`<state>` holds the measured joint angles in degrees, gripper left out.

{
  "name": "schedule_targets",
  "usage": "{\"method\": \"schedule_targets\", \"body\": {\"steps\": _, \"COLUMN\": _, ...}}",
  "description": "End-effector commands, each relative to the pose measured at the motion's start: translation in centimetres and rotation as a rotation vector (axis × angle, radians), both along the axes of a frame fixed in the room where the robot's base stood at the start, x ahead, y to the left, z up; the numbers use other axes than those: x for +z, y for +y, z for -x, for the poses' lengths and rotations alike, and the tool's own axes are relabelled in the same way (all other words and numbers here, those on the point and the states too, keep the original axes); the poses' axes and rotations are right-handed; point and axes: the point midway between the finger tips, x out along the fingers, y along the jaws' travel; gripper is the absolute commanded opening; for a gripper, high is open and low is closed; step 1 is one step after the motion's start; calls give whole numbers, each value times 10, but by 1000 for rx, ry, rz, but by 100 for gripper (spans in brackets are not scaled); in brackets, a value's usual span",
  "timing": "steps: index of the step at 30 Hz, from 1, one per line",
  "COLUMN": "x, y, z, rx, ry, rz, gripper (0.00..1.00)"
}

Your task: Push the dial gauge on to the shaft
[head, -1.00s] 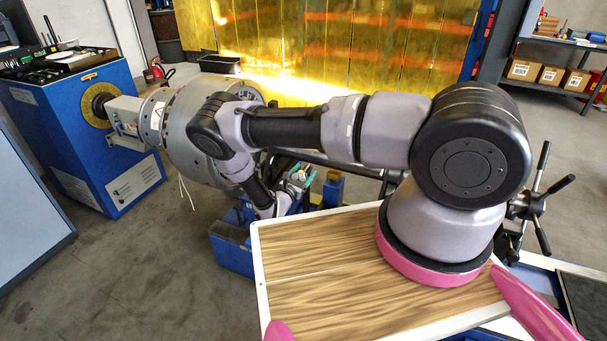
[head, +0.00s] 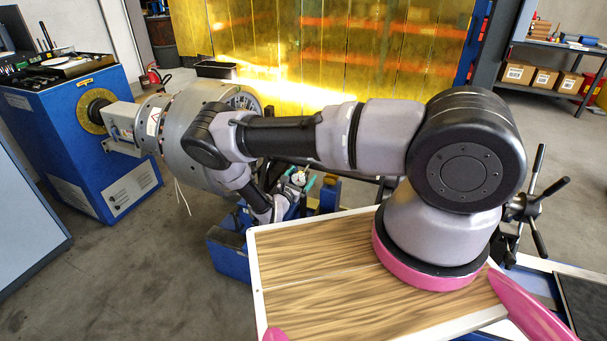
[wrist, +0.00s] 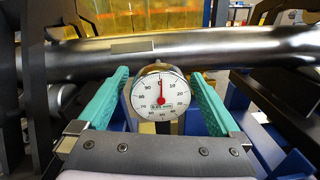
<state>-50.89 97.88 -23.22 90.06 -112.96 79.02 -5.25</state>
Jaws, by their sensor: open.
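The dial gauge (wrist: 160,103) has a round white face with a red needle pointing nearly straight up. In the wrist view it stands between the teal fingers of my gripper (wrist: 160,74), with a visible gap on each side. My gripper is open. The shaft (wrist: 230,48) is a grey metal bar running across the wrist view behind the gauge. The gauge's top edge overlaps the shaft's lower edge in the picture; I cannot tell if they touch. In the head view the gauge (head: 298,179) is small, beside my gripper; my arm hides most of the shaft.
A large grey rotor (head: 205,105) sits at the left, joined to a blue machine cabinet (head: 85,140). A wood-topped table (head: 330,275) lies in front. Blue machine parts (head: 230,255) stand beneath the shaft. Yellow curtains (head: 350,50) hang behind.

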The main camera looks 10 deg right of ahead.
Motion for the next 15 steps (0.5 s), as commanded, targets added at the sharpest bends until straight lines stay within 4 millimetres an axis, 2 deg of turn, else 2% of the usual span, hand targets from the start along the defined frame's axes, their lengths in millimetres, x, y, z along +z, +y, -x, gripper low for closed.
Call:
{"method": "schedule_targets", "body": {"steps": 3, "x": 0, "y": 18, "z": 20, "rx": 4, "ry": 1, "rz": 1, "gripper": 100}}
{"method": "schedule_targets", "body": {"steps": 9, "x": 0, "y": 40, "z": 50, "rx": 3, "ry": 0, "rz": 1, "gripper": 100}}
{"method": "schedule_targets", "body": {"steps": 15, "x": 0, "y": 53, "z": 65, "rx": 1, "ry": 0, "rz": 0, "gripper": 100}}
